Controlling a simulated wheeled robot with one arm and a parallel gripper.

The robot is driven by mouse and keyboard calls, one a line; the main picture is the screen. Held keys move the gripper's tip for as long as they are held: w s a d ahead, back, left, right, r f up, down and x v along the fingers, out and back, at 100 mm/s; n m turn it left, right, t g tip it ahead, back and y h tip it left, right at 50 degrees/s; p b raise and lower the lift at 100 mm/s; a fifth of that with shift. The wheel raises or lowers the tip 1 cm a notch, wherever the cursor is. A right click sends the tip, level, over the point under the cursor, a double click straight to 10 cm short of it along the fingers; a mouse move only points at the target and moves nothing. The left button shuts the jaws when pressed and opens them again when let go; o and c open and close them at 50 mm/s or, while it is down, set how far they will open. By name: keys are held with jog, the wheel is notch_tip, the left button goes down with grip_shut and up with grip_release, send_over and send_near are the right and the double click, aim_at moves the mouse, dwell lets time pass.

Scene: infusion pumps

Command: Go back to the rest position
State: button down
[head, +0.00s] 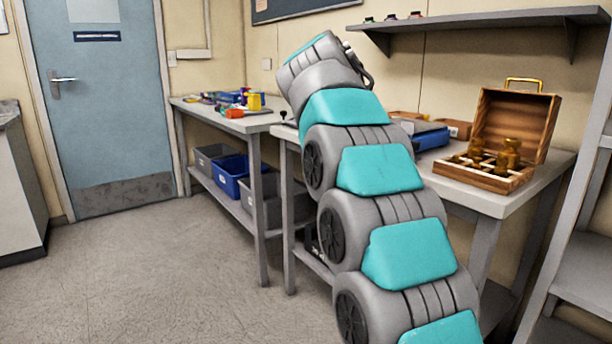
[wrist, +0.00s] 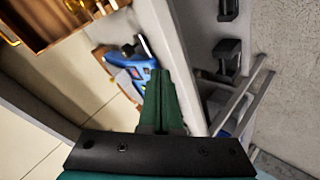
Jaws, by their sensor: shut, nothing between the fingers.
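My gripper (wrist: 160,74) shows in the wrist view with its green fingers together and nothing between them. The fingers point toward the workbench, and a blue device (wrist: 128,82) shows just beyond and left of their tips. In the head view my teal and grey arm rises in front of the workbench (head: 478,200), bends at the top and tips over to the left. It hides part of the bench, and my fingers cannot be made out there.
An open wooden box (head: 503,130) with brass weights stands on the bench at right. A blue case (head: 430,137) lies behind my arm. A second bench (head: 215,118) holds coloured items, with a blue bin (head: 229,183) below. A wall shelf (head: 480,20) hangs above. Floor at left is clear.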

jog(key=s+d+f+g+y, duration=0.2)
jog(key=s+f+g, duration=0.1)
jog(key=s+f, duration=0.8)
jog(key=s+d+f+g+y, duration=0.1)
jog(key=s+f+g+y, duration=0.1)
jog(key=s+f, duration=0.9)
jog(key=s+a+f+g+y, duration=0.1)
jog(key=s+f, duration=0.3)
jog(key=s, duration=0.5)
jog(key=s+a+f+m+g+y, duration=0.1)
jog(key=s+f, duration=0.3)
jog(key=s, duration=0.6)
jog(key=s+a+f+m+g+y, duration=0.1)
jog(key=s+f, duration=0.3)
jog(key=s, duration=0.5)
jog(key=shift+s+a+g, duration=0.3)
jog(key=shift+a+g, duration=0.15)
jog(key=shift+g, duration=0.15)
